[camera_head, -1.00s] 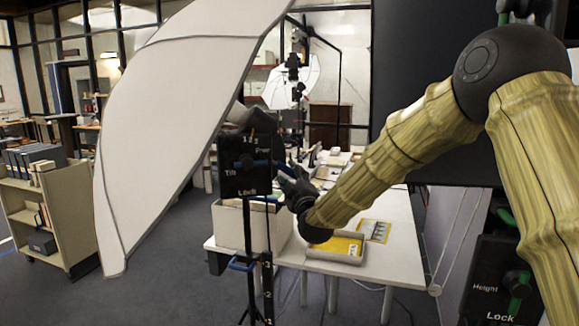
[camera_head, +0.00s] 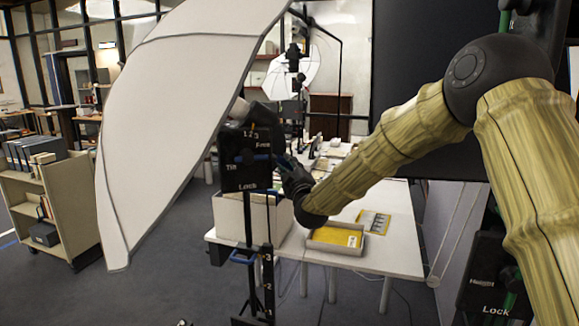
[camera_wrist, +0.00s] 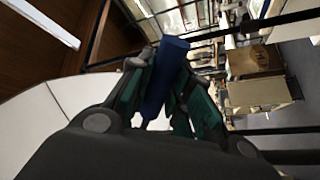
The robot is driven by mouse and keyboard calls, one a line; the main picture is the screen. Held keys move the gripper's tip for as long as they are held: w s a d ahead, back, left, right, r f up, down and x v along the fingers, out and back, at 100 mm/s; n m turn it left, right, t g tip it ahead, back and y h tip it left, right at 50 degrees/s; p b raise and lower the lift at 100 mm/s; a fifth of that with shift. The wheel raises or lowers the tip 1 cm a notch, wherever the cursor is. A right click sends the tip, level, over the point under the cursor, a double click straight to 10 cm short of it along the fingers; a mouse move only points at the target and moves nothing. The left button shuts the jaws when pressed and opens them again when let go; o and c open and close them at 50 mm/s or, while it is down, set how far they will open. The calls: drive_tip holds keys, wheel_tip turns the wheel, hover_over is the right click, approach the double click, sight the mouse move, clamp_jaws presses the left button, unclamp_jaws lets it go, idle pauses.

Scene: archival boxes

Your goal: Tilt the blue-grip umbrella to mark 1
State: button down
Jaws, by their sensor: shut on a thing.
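The large white umbrella (camera_head: 185,110) leans to the left on its stand. A black tilt block (camera_head: 243,172) on the stand carries the numbers 1 2 3 at its top and the words Tilt and Lock. A blue grip (camera_head: 262,157) sticks out to the right of the block. My gripper (camera_head: 285,167) reaches it from the right. In the wrist view the blue grip (camera_wrist: 165,75) lies between the fingers of my gripper (camera_wrist: 165,92), which are shut on it. The pointer against the numbers is too small to read.
A white table (camera_head: 385,245) with an open box (camera_head: 228,215) and a yellow-lined tray (camera_head: 310,245) stands behind the stand. A book cart (camera_head: 85,220) is at the left. A second blue grip (camera_head: 243,258) sits lower on the stand. Open floor lies between cart and stand.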

drive_tip(key=shift+w+d+r+n+y+b, duration=0.1)
drive_tip(key=shift+d+r+n+y+b, duration=0.2)
drive_tip(key=shift+r+n+b, duration=0.6)
drive_tip(key=shift+w+d+r+n+y+b, duration=0.1)
drive_tip(key=shift+d+r+n+y+b, duration=0.1)
drive_tip(key=shift+r+n+b, duration=0.3)
drive_tip(key=shift+d+r+n+y+b, duration=0.1)
drive_tip(key=shift+r+n+y+b, duration=0.15)
drive_tip(key=shift+r+n, duration=0.4)
drive_tip(key=c, duration=1.3)
unclamp_jaws()
drive_tip(key=v, duration=1.2)
drive_tip(key=shift+r, duration=0.2)
